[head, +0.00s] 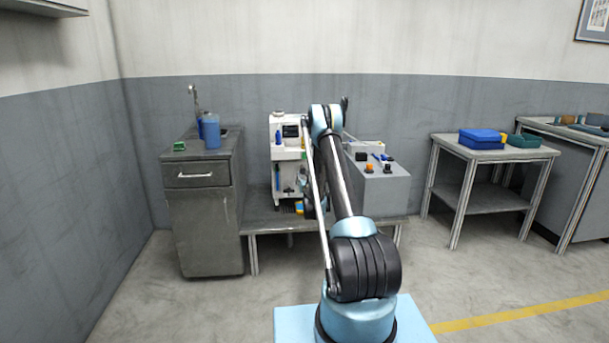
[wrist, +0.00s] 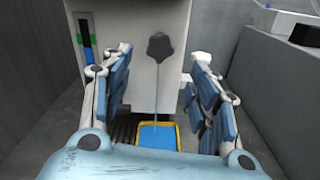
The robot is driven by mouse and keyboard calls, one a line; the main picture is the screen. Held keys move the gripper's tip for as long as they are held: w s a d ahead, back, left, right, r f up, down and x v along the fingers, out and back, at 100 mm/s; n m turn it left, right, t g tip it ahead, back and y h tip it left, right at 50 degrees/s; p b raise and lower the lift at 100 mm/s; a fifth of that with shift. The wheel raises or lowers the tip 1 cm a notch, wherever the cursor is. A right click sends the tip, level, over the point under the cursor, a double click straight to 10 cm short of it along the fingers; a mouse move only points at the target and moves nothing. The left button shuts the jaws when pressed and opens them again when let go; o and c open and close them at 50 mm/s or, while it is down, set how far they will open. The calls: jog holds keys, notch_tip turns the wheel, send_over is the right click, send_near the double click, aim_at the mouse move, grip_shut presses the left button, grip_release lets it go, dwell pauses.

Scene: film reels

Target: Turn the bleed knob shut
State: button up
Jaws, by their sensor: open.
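A dark lobed knob (wrist: 160,47), which looks like the bleed knob, sits on the front of a white machine (wrist: 120,90). In the wrist view it shows between the two fingers of my gripper (wrist: 162,57), which is open and empty. The fingers stand to either side of the knob, with space between them and it. A thin pale line runs down from below the knob to a blue tray with a yellow rim (wrist: 176,146); I cannot tell whether it is liquid or a rod. In the head view my arm hides most of my gripper, beside the white machine (head: 281,160).
A level gauge (wrist: 87,38) is left of the knob. A grey console (head: 384,190) stands close on the right of the machine. A grey cabinet (head: 205,225) with blue bottles (head: 210,132) is on the left. A low bench (head: 262,222) carries the machine.

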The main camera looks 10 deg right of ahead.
aim_at(303, 171)
jog(key=w, duration=1.1)
